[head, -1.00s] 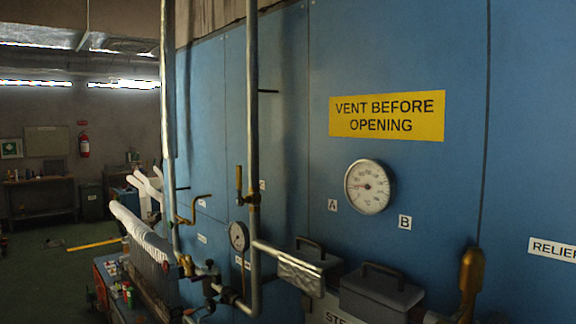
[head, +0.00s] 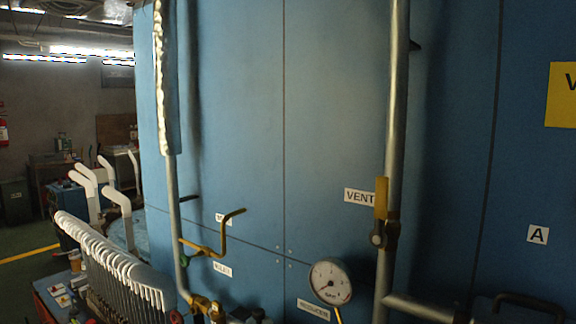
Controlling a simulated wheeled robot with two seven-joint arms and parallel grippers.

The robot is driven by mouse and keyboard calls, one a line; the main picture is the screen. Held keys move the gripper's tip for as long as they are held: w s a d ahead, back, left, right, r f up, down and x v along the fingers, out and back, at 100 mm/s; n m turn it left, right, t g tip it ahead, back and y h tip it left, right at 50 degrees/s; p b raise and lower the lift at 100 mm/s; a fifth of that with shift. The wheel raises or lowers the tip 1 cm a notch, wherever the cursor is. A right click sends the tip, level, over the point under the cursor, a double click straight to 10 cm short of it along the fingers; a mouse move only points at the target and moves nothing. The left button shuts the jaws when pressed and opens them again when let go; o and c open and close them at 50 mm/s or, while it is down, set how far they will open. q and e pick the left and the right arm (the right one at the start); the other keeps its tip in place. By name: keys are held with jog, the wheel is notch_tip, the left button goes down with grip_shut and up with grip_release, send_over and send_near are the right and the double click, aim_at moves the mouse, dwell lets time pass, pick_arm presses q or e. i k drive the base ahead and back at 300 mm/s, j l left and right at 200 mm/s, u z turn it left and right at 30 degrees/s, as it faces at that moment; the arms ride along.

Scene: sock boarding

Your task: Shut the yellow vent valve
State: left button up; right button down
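The yellow vent valve has a flat yellow lever (head: 381,197) that stands upright, in line with the vertical grey pipe (head: 397,110). Its brass body (head: 388,234) sits on that pipe, right of the middle of the head view. A white VENT label (head: 359,196) is on the blue wall just left of the lever. Neither of my grippers is in the head view.
A brass crank-shaped handle (head: 222,236) sticks out by the left pipe (head: 173,205). A round gauge (head: 330,282) is low, left of the valve. A rack of white sock forms (head: 110,262) stands at lower left. Blue wall panels (head: 240,100) lie behind.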

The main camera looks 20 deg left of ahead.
aim_at(378, 238)
jog(key=i+j, duration=0.1)
jog(key=j, duration=0.4)
jog(key=i+j, duration=0.1)
jog(key=j, duration=0.9)
jog(key=i+j, duration=0.15)
jog(key=j, duration=0.3)
